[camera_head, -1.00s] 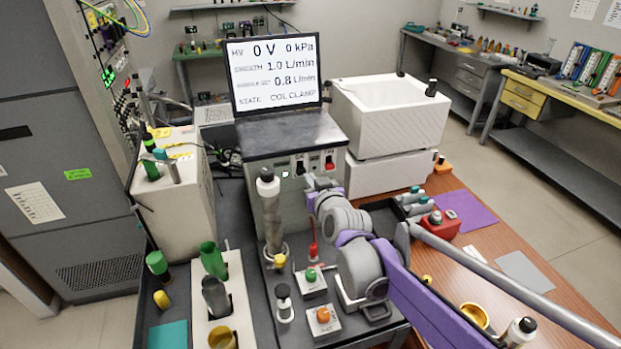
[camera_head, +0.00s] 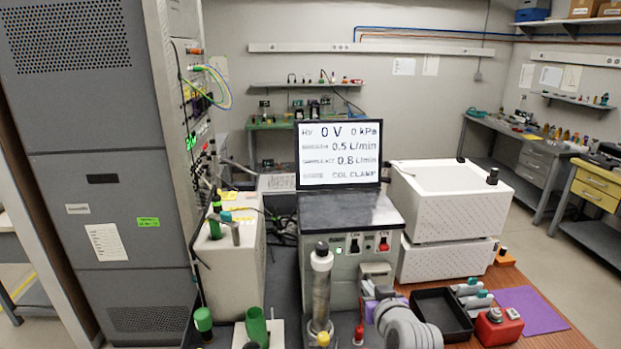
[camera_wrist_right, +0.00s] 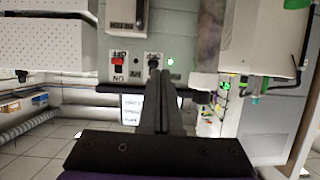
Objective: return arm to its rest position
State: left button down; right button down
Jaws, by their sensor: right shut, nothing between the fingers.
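My right arm comes up from the bottom edge of the head view, with its grey wrist in front of the instrument cabinet (camera_head: 340,268). My right gripper (camera_head: 369,290) shows small and partly hidden there, below the front panel. In the right wrist view, which looks upside down, the dark fingers of this gripper (camera_wrist_right: 160,75) are together and empty. Their tips overlap the panel near a black knob (camera_wrist_right: 153,59) and a red switch (camera_wrist_right: 117,64); I cannot tell whether they touch. My left gripper is not in view.
A monitor (camera_head: 339,154) stands on the cabinet. A white box (camera_head: 450,198) is at its right, with a black tray (camera_head: 428,300) and a red device (camera_head: 498,328) in front. A glass column (camera_head: 320,290) stands close left of my wrist. A tall grey rack (camera_head: 95,180) fills the left.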

jog(key=s+f+g, duration=0.2)
jog(key=s+f, duration=0.3)
jog(key=s, duration=0.4)
jog(key=s+d+f+g, duration=0.1)
jog(key=s+f+g, duration=0.2)
jog(key=s, duration=0.6)
jog(key=s+f+g+h, duration=0.1)
jog(key=s+f+g, duration=0.1)
jog(key=s+f, duration=0.5)
jog(key=shift+s+d+m+g, duration=0.2)
jog(key=shift+s+m+g, duration=0.2)
jog(key=shift+s, duration=0.8)
